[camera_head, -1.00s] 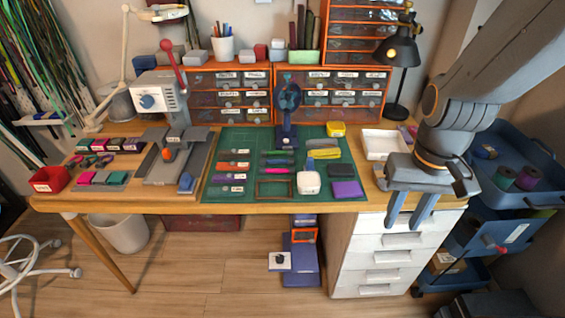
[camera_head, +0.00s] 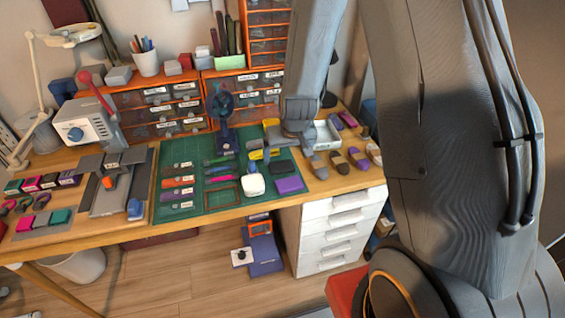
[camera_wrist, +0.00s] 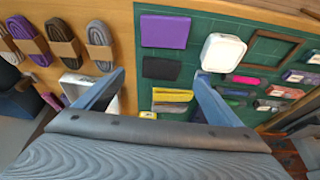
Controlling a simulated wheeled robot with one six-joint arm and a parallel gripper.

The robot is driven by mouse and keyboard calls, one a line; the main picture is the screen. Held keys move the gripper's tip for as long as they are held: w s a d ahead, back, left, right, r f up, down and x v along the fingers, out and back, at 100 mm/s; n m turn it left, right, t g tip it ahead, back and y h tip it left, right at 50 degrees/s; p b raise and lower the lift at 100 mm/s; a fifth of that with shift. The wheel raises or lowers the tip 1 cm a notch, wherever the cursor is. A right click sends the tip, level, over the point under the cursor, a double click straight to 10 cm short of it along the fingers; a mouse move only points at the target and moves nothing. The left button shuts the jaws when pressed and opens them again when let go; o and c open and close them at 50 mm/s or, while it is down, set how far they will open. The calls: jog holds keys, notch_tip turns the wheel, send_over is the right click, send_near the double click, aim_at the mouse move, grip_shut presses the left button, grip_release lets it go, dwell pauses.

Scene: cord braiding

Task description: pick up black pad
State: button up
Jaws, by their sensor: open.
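The black pad (camera_head: 279,168) lies flat on the green cutting mat (camera_head: 205,205), near its right edge, just behind the purple pad (camera_head: 289,185). In the wrist view the black pad (camera_wrist: 161,68) shows whole between my two blue fingers, with the purple pad (camera_wrist: 165,30) beside it. My gripper (camera_wrist: 159,75) is open and empty, above the mat. Contact with the pad is not visible.
A white rounded box (camera_wrist: 223,52) sits close to my right finger in the wrist view. Yellow and grey pieces (camera_wrist: 172,96) lie beside the black pad. A white tray (camera_head: 322,134) and several banded cord bundles (camera_head: 338,161) lie on the wood to the right.

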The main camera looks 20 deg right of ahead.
aim_at(282, 166)
jog(key=x, duration=0.3)
jog(key=shift+w+d, duration=0.15)
jog(key=shift+w, duration=0.15)
jog(key=shift+w+a+p+x, duration=0.15)
jog(key=shift+p+x, duration=0.4)
jog(key=shift+x, duration=0.35)
jog(key=shift+w+a+p+x, duration=0.1)
jog(key=shift+p+x, duration=0.45)
jog(key=shift+x, duration=1.15)
jog(key=shift+r, duration=0.1)
jog(key=shift+c, duration=0.4)
jog(key=c, duration=1.1)
